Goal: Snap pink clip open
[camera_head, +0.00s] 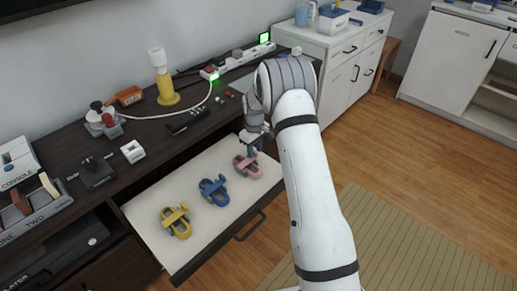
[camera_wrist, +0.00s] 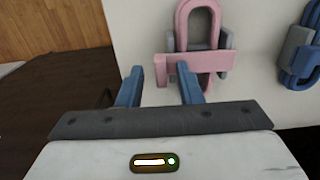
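The pink clip (camera_head: 246,166) lies in the open white-bottomed drawer (camera_head: 150,219), at the far right end of a row of clips. In the wrist view the pink clip (camera_wrist: 200,62) has a looped pink bar over a grey part and a pink crosspiece. My gripper (camera_head: 250,145) is just above and beside the pink clip. In the wrist view its two blue fingers (camera_wrist: 158,82) are spread apart with a gap between them, with nothing held. The fingertips are close to the crosspiece; I cannot tell whether they touch it.
A blue clip (camera_head: 214,190) and a yellow clip (camera_head: 176,221) lie in the same drawer. The dark desktop behind holds a yellow lamp (camera_head: 164,85), a power strip (camera_head: 240,60) and several small items. Open wooden floor lies to the right.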

